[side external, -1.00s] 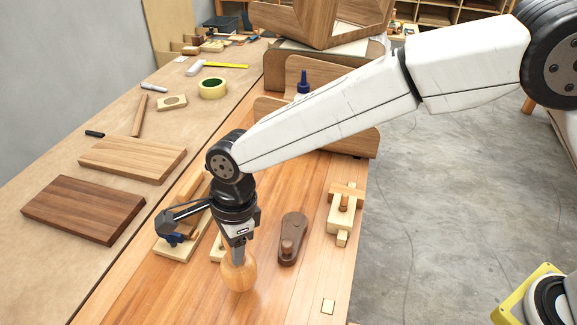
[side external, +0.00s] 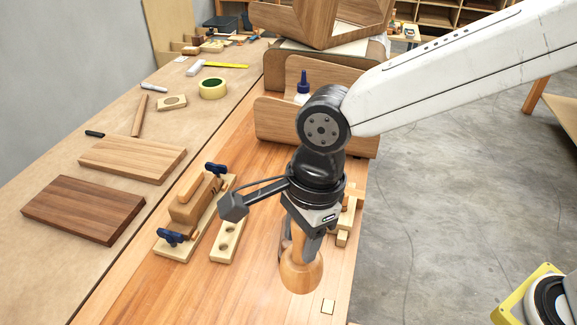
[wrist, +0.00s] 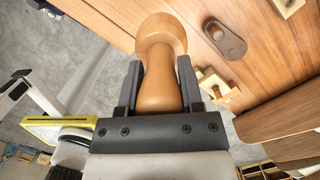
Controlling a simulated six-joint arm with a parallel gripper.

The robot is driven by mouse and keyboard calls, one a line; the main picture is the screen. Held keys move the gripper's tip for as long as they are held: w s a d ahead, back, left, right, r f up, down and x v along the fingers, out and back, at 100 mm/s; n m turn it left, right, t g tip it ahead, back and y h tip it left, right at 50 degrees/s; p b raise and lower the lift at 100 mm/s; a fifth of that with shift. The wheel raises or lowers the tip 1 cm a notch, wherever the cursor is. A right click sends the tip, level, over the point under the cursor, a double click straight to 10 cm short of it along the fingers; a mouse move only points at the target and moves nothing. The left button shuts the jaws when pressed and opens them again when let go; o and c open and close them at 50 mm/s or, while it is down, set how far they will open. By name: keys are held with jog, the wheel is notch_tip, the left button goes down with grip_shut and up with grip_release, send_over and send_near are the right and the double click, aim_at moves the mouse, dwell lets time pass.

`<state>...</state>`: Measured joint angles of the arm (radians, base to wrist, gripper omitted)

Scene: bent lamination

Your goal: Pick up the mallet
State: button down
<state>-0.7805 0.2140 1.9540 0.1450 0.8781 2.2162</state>
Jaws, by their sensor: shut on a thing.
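The mallet (side external: 302,272) is a turned, light-wood piece with a rounded, wide head and a narrower handle. My gripper (side external: 308,238) is shut on its handle, with the head hanging down below the fingers. In the wrist view the mallet (wrist: 161,40) stands between the two dark fingers of my gripper (wrist: 159,85), its head pointing away from the palm. The mallet is slightly tilted in the side view. It appears to hang over the orange-brown bench (side external: 215,295); the gap below it is hard to judge.
A clamped block jig (side external: 190,205) and a holed wooden strip (side external: 228,240) lie left of my gripper. A dark brown tool (wrist: 226,38) and a light wooden gauge (wrist: 216,88) lie close by. A glue bottle (side external: 303,88) stands behind. The bench's front left is clear.

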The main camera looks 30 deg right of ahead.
jog(key=shift+s+d+r, duration=0.35)
jog(key=shift+s+d, duration=0.15)
jog(key=shift+s, duration=0.15)
jog(key=c, duration=1)
grip_release()
grip_shut()
jog(key=shift+w, duration=0.1)
